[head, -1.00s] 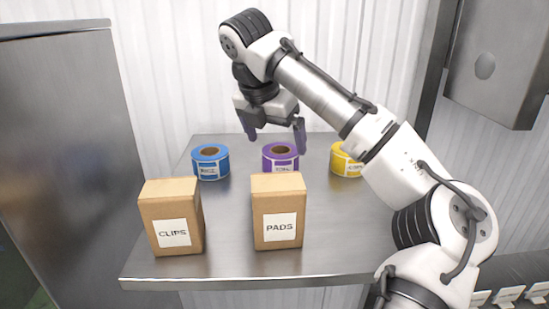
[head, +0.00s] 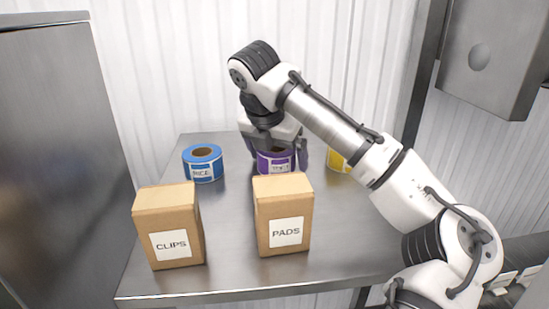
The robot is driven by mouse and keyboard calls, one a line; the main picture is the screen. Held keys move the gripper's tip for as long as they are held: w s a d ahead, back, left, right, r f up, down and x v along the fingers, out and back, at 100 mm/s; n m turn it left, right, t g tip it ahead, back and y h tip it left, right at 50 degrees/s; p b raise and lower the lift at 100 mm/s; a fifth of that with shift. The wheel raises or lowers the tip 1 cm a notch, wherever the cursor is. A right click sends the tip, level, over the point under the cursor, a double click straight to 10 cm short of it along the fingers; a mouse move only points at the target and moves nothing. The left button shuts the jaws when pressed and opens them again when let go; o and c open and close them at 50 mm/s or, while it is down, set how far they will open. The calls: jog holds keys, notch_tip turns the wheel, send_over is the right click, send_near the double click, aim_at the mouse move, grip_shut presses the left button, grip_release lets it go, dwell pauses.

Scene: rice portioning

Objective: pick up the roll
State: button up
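Three rolls stand in a row on the metal table. The blue roll (head: 203,165) is at the left and its label seems to read RICE. The purple roll (head: 276,162) is in the middle, with a white label. The yellow roll (head: 337,161) is at the right, partly hidden by my arm. My gripper (head: 277,158) is lowered over the purple roll, with fingers spread to its left and right.
A CLIPS box (head: 170,226) stands at the front left of the metal table (head: 230,274). A PADS box (head: 283,215) stands in front of the purple roll. A steel cabinet (head: 60,150) is at the left. The table between the two boxes is clear.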

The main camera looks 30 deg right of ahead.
jog(key=c, duration=1)
jog(key=shift+r, duration=0.1)
